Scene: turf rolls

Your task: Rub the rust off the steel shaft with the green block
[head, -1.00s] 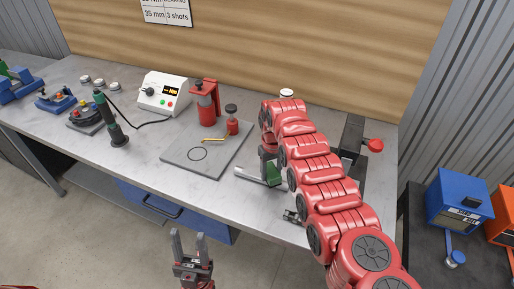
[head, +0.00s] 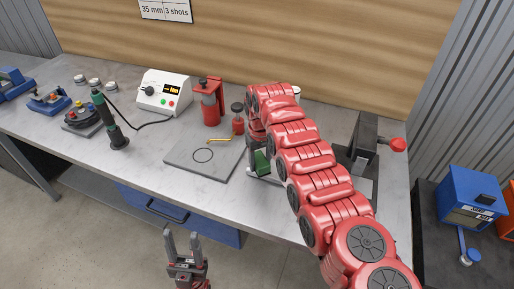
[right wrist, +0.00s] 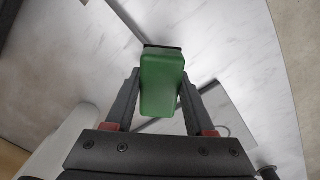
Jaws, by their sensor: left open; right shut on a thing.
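The green block (head: 262,162) is in my right gripper (head: 259,146), low over the workbench; the red arm hides much of this spot. In the right wrist view the green block (right wrist: 162,82) sits between the two dark fingers of the right gripper (right wrist: 160,97), which is shut on it. A short piece of grey metal, which looks like the steel shaft (head: 251,174), shows beside the block; the rest is hidden. I cannot tell whether they touch, and no rust can be made out. My left gripper (head: 183,238) is open and empty, in front of the bench.
A grey mat (head: 190,170) with a black ring and a brass-coloured piece lies left of the block. A red dispenser (head: 210,105), a red bottle (head: 238,122) and a white control box (head: 163,93) stand behind. A dark press with a red knob (head: 397,144) stands to the right.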

